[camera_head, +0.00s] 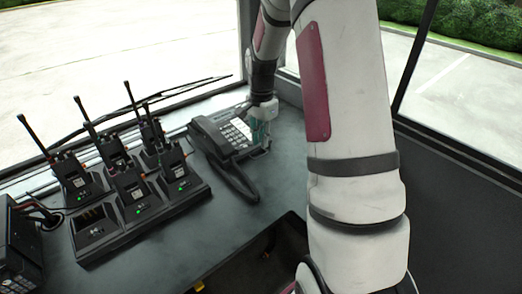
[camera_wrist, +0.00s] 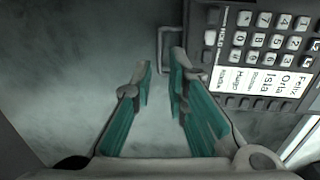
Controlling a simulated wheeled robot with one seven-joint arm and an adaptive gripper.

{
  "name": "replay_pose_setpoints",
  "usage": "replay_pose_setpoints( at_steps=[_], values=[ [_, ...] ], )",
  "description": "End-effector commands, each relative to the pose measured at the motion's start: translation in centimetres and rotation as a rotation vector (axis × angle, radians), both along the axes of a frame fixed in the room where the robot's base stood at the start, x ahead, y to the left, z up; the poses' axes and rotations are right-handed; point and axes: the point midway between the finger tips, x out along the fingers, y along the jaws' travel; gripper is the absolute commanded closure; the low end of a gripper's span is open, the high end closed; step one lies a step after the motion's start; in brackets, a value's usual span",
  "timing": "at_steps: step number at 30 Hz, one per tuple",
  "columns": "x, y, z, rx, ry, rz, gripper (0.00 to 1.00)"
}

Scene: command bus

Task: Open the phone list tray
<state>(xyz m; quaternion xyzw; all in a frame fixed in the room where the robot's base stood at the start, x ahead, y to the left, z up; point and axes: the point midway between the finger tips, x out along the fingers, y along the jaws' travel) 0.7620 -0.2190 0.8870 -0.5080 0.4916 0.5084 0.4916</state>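The black desk phone (camera_head: 226,136) sits on the dark counter, with its keypad facing up and its handset (camera_head: 238,181) along its near-left side. In the wrist view the phone (camera_wrist: 242,103) fills the upper right, with keys and a white name label. A thin metal loop handle (camera_wrist: 161,42) sticks out from the phone's edge, presumably the phone list tray's. How far the tray is out cannot be told. My gripper (camera_wrist: 161,63) has teal-padded fingers apart, with the right fingertip overlapping the handle in view. Contact is unclear. In the head view my gripper (camera_head: 261,129) is at the phone's right edge.
A charging dock (camera_head: 140,215) with several radios stands left of the phone. A dark box (camera_head: 18,250) is at the far left. An open recess (camera_head: 262,255) lies at the front. Windows border the counter behind. Bare counter lies between phone and recess.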

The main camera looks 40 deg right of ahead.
Motion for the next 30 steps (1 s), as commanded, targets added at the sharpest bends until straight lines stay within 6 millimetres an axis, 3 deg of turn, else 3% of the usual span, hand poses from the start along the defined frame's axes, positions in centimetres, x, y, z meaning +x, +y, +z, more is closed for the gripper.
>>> replay_pose_setpoints(
  at_steps=[3,10,20,23,30],
  values=[
    [-0.1,0.0,-2.1,0.002,0.003,0.000,0.85],
    [0.0,0.0,-4.3,0.000,0.001,0.001,0.85],
    [0.0,0.0,-4.7,0.000,0.000,0.001,0.85],
    [0.0,0.0,-4.7,0.000,0.000,0.001,1.00],
    [0.0,0.0,-4.7,0.000,0.000,0.000,1.00]
  ],
)
